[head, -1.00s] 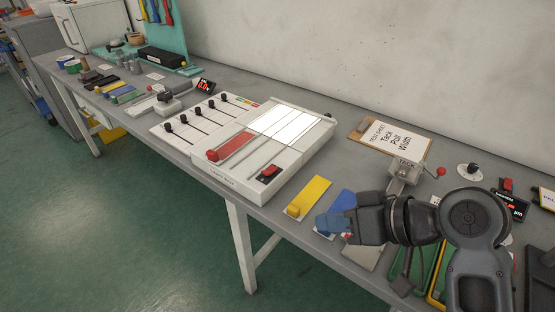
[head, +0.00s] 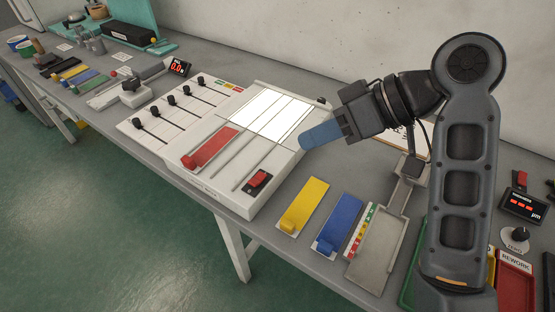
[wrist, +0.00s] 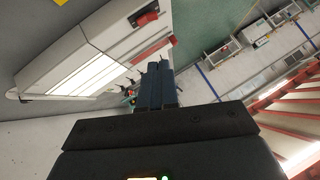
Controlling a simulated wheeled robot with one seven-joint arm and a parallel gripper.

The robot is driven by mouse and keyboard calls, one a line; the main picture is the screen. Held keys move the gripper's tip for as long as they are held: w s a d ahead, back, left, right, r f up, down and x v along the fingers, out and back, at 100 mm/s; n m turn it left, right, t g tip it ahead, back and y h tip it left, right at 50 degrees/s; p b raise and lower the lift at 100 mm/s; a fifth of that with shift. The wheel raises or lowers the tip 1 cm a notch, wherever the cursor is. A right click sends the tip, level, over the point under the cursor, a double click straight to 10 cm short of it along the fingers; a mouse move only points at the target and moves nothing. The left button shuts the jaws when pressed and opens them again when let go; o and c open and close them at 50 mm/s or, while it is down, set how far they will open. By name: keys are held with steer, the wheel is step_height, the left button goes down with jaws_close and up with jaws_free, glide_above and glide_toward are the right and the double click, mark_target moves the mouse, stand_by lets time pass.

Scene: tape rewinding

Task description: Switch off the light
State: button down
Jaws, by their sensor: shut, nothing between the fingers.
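The light is a bright white panel (head: 268,114) set in a white sloped console (head: 238,190), and it is lit. A red rocker switch (head: 258,180) in a black frame sits at the console's front right corner. The panel shows in the wrist view (wrist: 84,76), and the red switch shows there too (wrist: 146,18). My gripper (head: 304,143) has blue fingers that are shut and empty. It hovers above the console's right edge, apart from the switch, to the right of the lit panel. In the wrist view its fingers (wrist: 156,68) point toward the console's side.
A red slider block (head: 210,150) and several black knobs (head: 171,99) are on the console's left. Yellow (head: 304,208) and blue (head: 339,226) blocks and a metal tray (head: 378,248) lie to the right.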

steer(key=p, duration=0.1)
glide_above(251, 182)
steer(key=d, duration=0.4)
step_height(251, 182, down, 6)
steer(key=f, duration=0.1)
steer(key=shift+s+a+f+p, duration=0.1)
steer(key=shift+s+a+f, duration=0.1)
steer(key=shift+f, duration=0.3)
steer(key=shift+s+a+f+p, duration=0.1)
steer(key=shift+a+f, duration=0.05)
steer(key=shift+f, duration=0.4)
steer(key=shift+s+a+f+p, duration=0.1)
steer(key=shift+s+a+f, duration=0.1)
steer(key=shift+f, duration=0.3)
